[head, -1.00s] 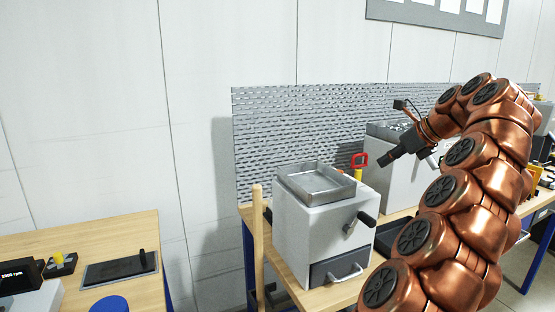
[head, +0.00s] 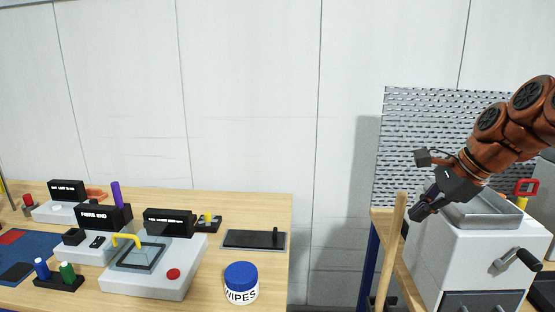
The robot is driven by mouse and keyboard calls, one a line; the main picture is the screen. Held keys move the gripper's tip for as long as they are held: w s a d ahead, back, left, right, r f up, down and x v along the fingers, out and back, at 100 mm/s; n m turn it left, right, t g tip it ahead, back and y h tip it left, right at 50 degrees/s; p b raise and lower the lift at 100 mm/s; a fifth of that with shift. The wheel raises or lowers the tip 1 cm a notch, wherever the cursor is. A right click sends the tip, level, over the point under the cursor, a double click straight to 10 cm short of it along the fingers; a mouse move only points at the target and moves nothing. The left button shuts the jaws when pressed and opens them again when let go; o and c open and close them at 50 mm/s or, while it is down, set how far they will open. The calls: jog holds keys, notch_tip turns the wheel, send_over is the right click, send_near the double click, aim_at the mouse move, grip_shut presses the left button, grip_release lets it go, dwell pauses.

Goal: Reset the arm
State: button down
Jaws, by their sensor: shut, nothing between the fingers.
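My copper-coloured arm (head: 497,130) reaches in from the right edge of the head view. My gripper (head: 424,207) is at its end, dark, pointing down and left. It is shut with nothing between its fingers. In the picture it overlaps the left side of the white box-shaped machine (head: 462,255). I cannot tell how far it is from that machine.
The machine has a metal tray (head: 490,213) on top and a side crank (head: 525,259). A wooden post (head: 391,255) stands left of it. A wooden bench (head: 210,290) at left holds devices (head: 155,267), a wipes tub (head: 241,283) and a dark tablet (head: 254,240). Wall space between is bare.

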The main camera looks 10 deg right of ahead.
jog(key=s+a+f+n+g+h, duration=0.1)
jog(key=s+a+f+n+g, duration=0.1)
jog(key=s+a+f+n, duration=0.4)
jog(key=s+a+f+n+g, duration=0.2)
jog(key=s+a+f+n, duration=0.25)
jog(key=a, duration=0.45)
jog(key=s+f+n+g+h, duration=0.1)
jog(key=s+f+n, duration=0.3)
jog(key=s, duration=0.4)
jog(key=s+a+f+n+g+h, duration=0.1)
jog(key=s+f+n+h, duration=0.1)
jog(key=s+f+n, duration=0.2)
jog(key=s+f, duration=0.3)
jog(key=s, duration=0.2)
jog(key=shift+s, duration=0.15)
jog(key=shift+d, duration=0.15)
